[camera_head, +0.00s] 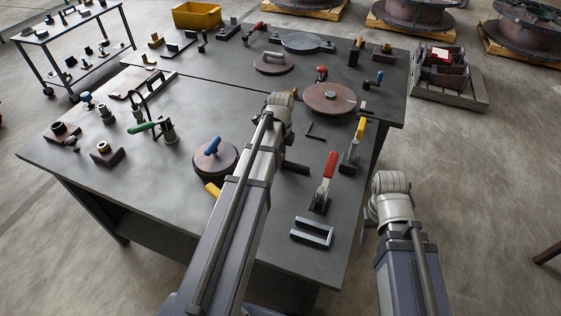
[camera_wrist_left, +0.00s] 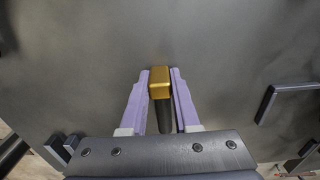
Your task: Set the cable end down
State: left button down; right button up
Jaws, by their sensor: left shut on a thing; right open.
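The cable end is a brass-coloured block (camera_wrist_left: 160,82) on a short black stem (camera_wrist_left: 164,116), seen in the left wrist view. My left gripper (camera_wrist_left: 160,75) is shut on it, with one purple finger on each side. It is over the grey table top (camera_wrist_left: 80,60); whether the block touches the top I cannot tell. In the head view my left forearm and wrist reach over the table's right part and hide the cable end. My right arm's wrist (camera_head: 390,195) is off the table's right edge, its gripper open and mostly hidden.
A grey U-shaped bracket (camera_head: 312,232) lies right of my left arm. A red-handled clamp (camera_head: 323,186) and a yellow-handled one (camera_head: 354,145) stand near the right edge. A disc with a blue handle (camera_head: 212,155) is left of the arm. The table's front left is bare.

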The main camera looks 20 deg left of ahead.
pick_arm(q)
jog(key=shift+f, duration=0.1)
jog(key=c, duration=0.6)
grip_release()
jog(key=shift+c, duration=0.2)
jog(key=shift+r, duration=0.2)
notch_tip(320, 180, up, 12)
jog(key=p, duration=1.2)
